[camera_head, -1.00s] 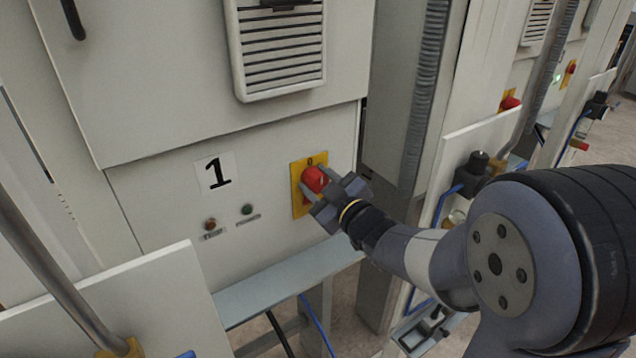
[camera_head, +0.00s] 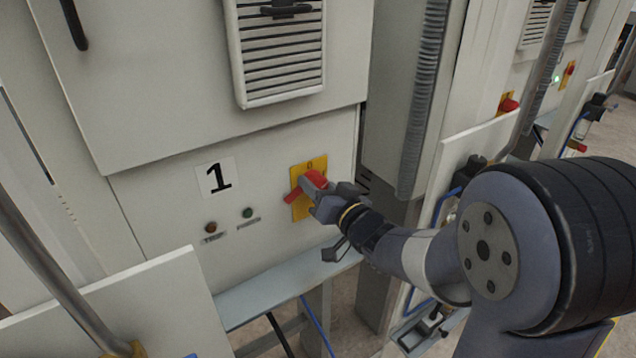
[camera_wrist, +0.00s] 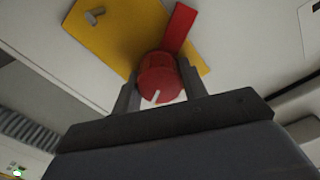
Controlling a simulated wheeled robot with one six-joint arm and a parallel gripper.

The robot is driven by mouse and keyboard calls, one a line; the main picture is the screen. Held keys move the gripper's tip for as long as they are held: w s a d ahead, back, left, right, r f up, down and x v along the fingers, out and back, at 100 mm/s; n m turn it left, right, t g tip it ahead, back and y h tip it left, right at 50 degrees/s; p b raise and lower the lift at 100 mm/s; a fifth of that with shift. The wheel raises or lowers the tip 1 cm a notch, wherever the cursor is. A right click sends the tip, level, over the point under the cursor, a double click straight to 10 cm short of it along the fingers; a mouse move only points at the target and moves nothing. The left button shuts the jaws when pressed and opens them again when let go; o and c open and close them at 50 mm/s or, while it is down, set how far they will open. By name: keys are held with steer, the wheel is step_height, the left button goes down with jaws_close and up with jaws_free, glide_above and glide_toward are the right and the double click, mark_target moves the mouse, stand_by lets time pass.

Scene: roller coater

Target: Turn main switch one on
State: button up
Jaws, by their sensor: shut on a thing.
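Main switch one is a red rotary knob (camera_head: 316,178) on a yellow plate (camera_head: 302,206), set in the pale cabinet panel to the right of the label "1" (camera_head: 217,178). Its red handle tip points down and left in the head view. My gripper (camera_head: 312,190) is at the knob. In the wrist view the two fingers of my gripper (camera_wrist: 158,92) stand on either side of the round red knob (camera_wrist: 159,78), shut on it. The red handle bar (camera_wrist: 179,28) extends beyond it over the yellow plate (camera_wrist: 118,35). The fingers partly hide the knob's sides.
A dark indicator (camera_head: 211,228) and a green indicator (camera_head: 248,212) sit left of the switch. A vent grille (camera_head: 282,62) is above. A grey ledge (camera_head: 285,285) runs below. Another cabinet with a red switch (camera_head: 509,105) stands to the right.

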steer(key=m+p, duration=0.1)
steer(key=m, duration=0.4)
steer(key=shift+m, duration=0.3)
stand_by(0.4)
steer(key=o, duration=1)
steer(key=b+v, duration=0.1)
steer(key=v, duration=1)
steer(key=shift+w, duration=0.1)
steer(key=shift+w+a, duration=0.1)
steer(key=p+x, duration=0.1)
steer(key=x, duration=0.9)
steer(key=shift+w+a, duration=0.2)
